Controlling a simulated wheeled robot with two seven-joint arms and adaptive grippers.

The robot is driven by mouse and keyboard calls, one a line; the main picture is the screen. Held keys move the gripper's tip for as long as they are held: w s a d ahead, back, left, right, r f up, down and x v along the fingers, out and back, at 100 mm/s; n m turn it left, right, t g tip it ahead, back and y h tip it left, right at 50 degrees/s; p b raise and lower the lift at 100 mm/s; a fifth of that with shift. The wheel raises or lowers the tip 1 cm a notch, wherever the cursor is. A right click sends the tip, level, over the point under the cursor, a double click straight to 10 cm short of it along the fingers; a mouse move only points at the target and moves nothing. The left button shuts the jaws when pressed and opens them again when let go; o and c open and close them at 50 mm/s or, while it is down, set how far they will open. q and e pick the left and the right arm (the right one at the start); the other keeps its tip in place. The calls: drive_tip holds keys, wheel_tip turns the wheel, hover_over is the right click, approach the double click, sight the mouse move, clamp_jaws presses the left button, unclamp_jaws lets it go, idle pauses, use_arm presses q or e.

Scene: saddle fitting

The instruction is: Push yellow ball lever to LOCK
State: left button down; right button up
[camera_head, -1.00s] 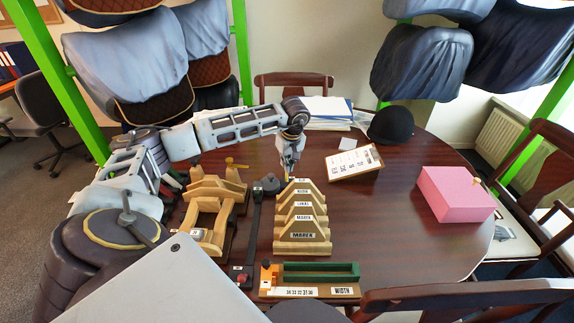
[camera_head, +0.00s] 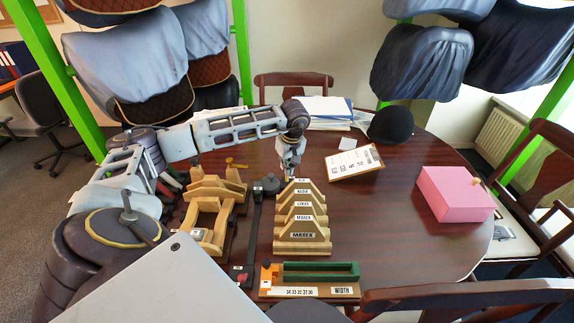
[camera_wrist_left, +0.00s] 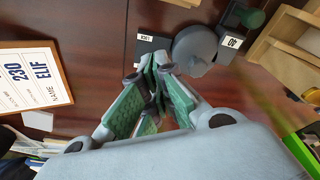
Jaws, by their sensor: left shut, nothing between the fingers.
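A small yellow lever-like piece (camera_head: 236,164) shows at the far end of the wooden saddle-tree frame (camera_head: 213,210); I cannot make out a ball on it. My left gripper (camera_head: 288,175) is shut and empty, pointing down behind the row of wooden gauges. In the left wrist view its fingers (camera_wrist_left: 156,68) come together beside a dark round disc (camera_wrist_left: 195,50). A small inverted label (camera_wrist_left: 146,38), perhaps reading LOCK, sits on a dark plate there. The head view also shows the disc on the dark bar (camera_head: 268,183). My right gripper is out of view.
Wooden gauges (camera_head: 303,237) stand in front of my left gripper. A width block with a green trough (camera_head: 320,272) lies nearer. A clipboard (camera_head: 355,162), black helmet (camera_head: 391,124) and pink box (camera_head: 455,193) are to the right. The table centre-right is clear.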

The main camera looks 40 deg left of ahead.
use_arm(q)
drive_tip(key=shift+s+d, duration=0.3)
drive_tip(key=shift+s, duration=0.15)
drive_tip(key=shift+w+a, duration=0.4)
drive_tip(key=shift+w, duration=0.1)
idle(0.7)
idle(0.4)
wheel_tip(320, 180, up, 7)
drive_tip(key=p, duration=0.5)
idle(0.7)
drive_tip(key=shift+r, duration=0.1)
idle(0.6)
wheel_tip(320, 180, up, 9)
drive_tip(key=p, duration=0.8)
drive_tip(key=shift+p, duration=0.4)
drive_tip(key=shift+r+p, duration=0.45)
drive_tip(key=shift+p, duration=0.1)
